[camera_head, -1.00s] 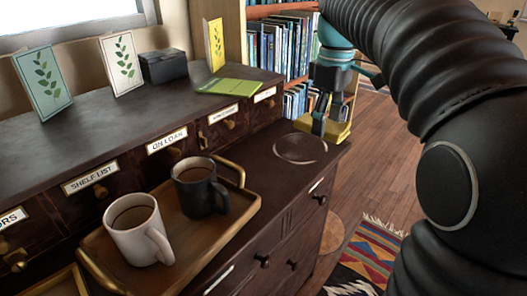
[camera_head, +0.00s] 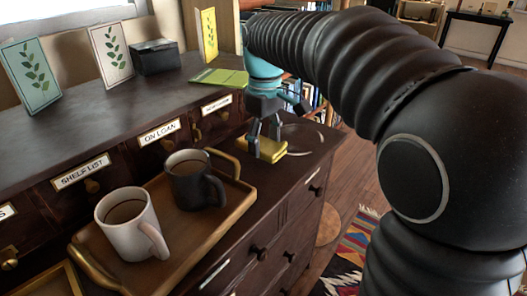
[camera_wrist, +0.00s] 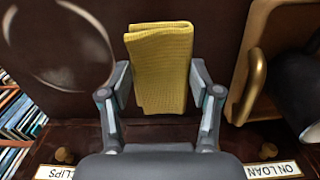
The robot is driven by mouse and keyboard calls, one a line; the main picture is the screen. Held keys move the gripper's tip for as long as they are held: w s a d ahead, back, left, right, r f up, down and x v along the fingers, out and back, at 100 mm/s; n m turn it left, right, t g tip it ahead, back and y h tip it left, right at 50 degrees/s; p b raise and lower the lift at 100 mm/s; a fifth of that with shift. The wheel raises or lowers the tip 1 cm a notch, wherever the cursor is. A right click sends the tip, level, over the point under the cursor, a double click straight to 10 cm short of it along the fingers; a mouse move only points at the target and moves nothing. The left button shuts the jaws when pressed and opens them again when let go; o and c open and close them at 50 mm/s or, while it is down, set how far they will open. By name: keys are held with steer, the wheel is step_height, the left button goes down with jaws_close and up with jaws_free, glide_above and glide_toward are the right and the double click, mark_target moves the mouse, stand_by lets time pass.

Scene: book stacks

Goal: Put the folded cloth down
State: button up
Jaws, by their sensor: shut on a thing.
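The folded cloth (camera_head: 268,148) is yellow with a fine waffle texture. In the head view it is at the dark cabinet's lower ledge, between the tray and a pale ring mark. My gripper (camera_head: 265,140) points down over it with a finger at either side. In the wrist view the cloth (camera_wrist: 162,68) sits between the two fingertips of my gripper (camera_wrist: 160,85), which is shut on it. I cannot tell whether the cloth's underside touches the ledge.
A wooden tray (camera_head: 232,214) with a white mug (camera_head: 125,222) and a dark mug (camera_head: 190,183) stands just left of the cloth. The ring mark (camera_head: 308,137) lies on bare ledge to the right. Labelled drawers (camera_head: 160,133) rise behind. Cards and a dark box (camera_head: 155,57) stand on top.

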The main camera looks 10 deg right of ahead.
mark_target(265, 140)
steer(key=shift+f, duration=1.6)
steer(key=shift+f, duration=0.15)
steer(key=o, duration=1)
step_height(265, 140, up, 12)
steer(key=shift+r+p, duration=0.15)
steer(key=shift+p, duration=0.45)
steer(key=s+d+f+m+t, duration=0.2)
steer(key=s+d+f+m, duration=0.2)
steer(key=s+f, duration=0.3)
steer(key=s+d+f+m+t, duration=0.3)
steer(key=s+d+f+m, duration=0.2)
steer(key=s, duration=0.9)
step_height(265, 140, down, 3)
steer(key=shift+d+f+t, duration=0.15)
steer(key=shift+d+t, duration=0.15)
steer(key=shift+o, duration=0.2)
